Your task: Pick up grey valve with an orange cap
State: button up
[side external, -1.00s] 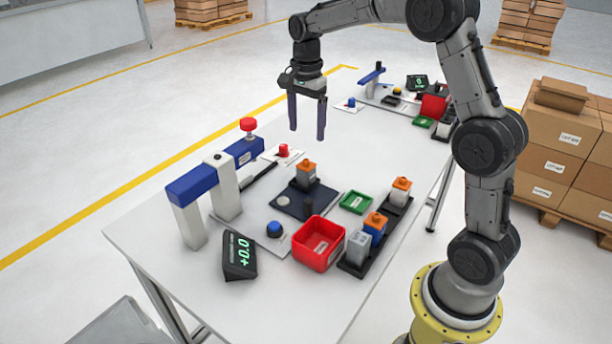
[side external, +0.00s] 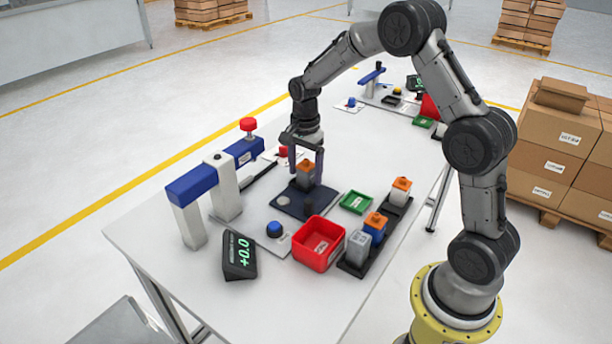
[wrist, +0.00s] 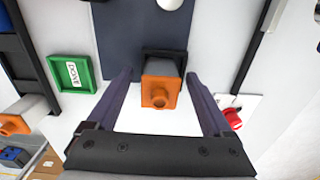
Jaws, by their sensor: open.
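A grey valve with an orange cap (side external: 306,172) stands upright at the back of a dark blue plate on the table. It also shows in the wrist view, orange cap toward me (wrist: 160,92). My gripper (side external: 305,179) is lowered over this valve, with a finger on either side of it. In the wrist view my gripper (wrist: 163,80) is open, and gaps show between the valve and both fingers. Another grey valve with an orange cap (side external: 401,189) stands in the black rack at the right, and also shows in the wrist view (wrist: 18,125).
The dark blue plate (side external: 284,201) lies below the valve. A green tray (side external: 355,203), a red bin (side external: 318,243) and a black rack (side external: 371,262) stand nearby. A blue-topped press frame (side external: 215,190) with a red knob (side external: 248,124) stands to the left.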

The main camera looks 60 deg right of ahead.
jog(key=shift+f, duration=0.1)
jog(key=shift+c, duration=0.2)
grip_shut()
dwell(0.4)
